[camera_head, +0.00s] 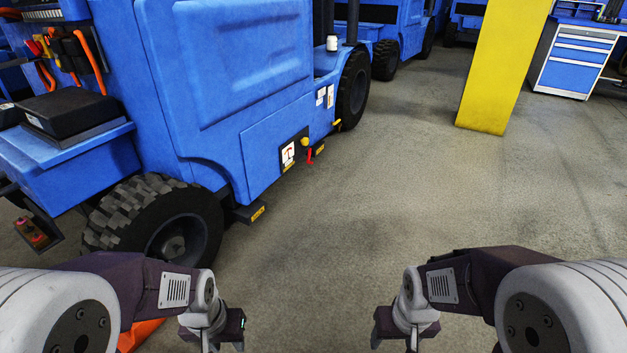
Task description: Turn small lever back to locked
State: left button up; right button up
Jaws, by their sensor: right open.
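A small red lever (310,156) sits low on the side of a blue forklift-like vehicle (215,95), below a yellow round knob (305,142). A white label with a red mark (288,153) is just left of it. The lever hangs roughly downward; its lock state is too small to tell. A short yellow handle (337,122) sticks out further back on the same side. My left gripper (232,338) is at the bottom, well short of the lever; its jaws are too unclear to read. My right gripper (388,338) is open and empty, also far from the lever.
The vehicle's big black tire (150,222) and a step with a yellow label (250,213) stand at left. A yellow pillar (498,65) and a blue drawer cabinet (575,60) are at back right. The grey floor between is clear.

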aim_at(308, 148)
jog(key=i+l+u, duration=0.95)
jog(key=l, duration=0.2)
jog(key=i+l+u, duration=0.45)
jog(key=l, duration=0.35)
jog(key=l+u, duration=0.2)
jog(key=l, duration=0.2)
jog(key=i+l+u, duration=0.25)
jog(key=l, duration=0.2)
jog(key=k, duration=0.1)
